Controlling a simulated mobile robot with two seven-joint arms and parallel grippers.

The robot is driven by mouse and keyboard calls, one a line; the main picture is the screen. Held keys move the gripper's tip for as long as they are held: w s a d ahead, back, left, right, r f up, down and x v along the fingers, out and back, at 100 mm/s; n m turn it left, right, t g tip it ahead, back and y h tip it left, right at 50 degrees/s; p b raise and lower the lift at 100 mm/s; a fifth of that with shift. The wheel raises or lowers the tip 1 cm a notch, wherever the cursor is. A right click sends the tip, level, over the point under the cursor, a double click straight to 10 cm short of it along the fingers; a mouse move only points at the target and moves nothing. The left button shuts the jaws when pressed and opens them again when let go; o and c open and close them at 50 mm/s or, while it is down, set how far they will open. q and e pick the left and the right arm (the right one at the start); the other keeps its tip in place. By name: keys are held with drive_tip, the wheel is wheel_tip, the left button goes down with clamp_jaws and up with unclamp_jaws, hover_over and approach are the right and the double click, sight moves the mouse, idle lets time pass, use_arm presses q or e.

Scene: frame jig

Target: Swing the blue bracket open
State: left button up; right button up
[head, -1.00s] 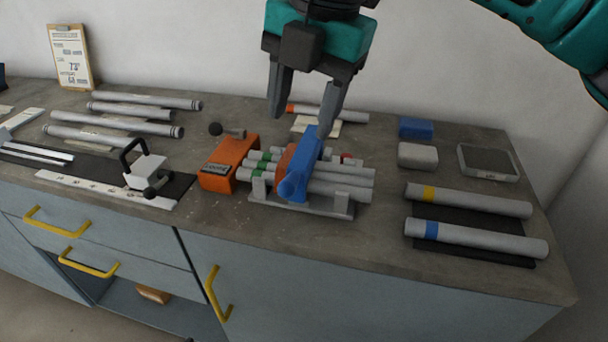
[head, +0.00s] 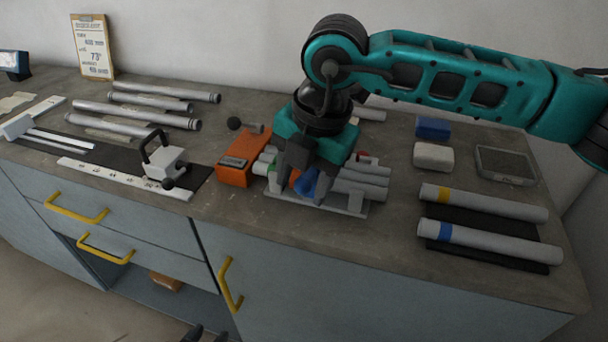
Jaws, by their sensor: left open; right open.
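The blue bracket (head: 307,185) sits across the grey tubes on the jig (head: 345,210), mostly hidden behind my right gripper. My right gripper (head: 301,194) points down over the jig with its fingers apart, one on each side of the blue bracket's visible part. Whether the fingers touch it cannot be seen. An orange bracket part beside the blue one is almost fully covered. Dark fingertips, apparently of my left gripper (head: 207,334), show apart at the bottom edge, in front of the cabinet and away from the jig.
An orange block (head: 238,172) stands just left of the jig. Tubes with yellow and blue bands (head: 485,203) lie on dark mats to the right. A blue block (head: 433,128), a grey block (head: 433,157) and a scale (head: 506,166) stand behind.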

clamp_jaws()
idle(0.5)
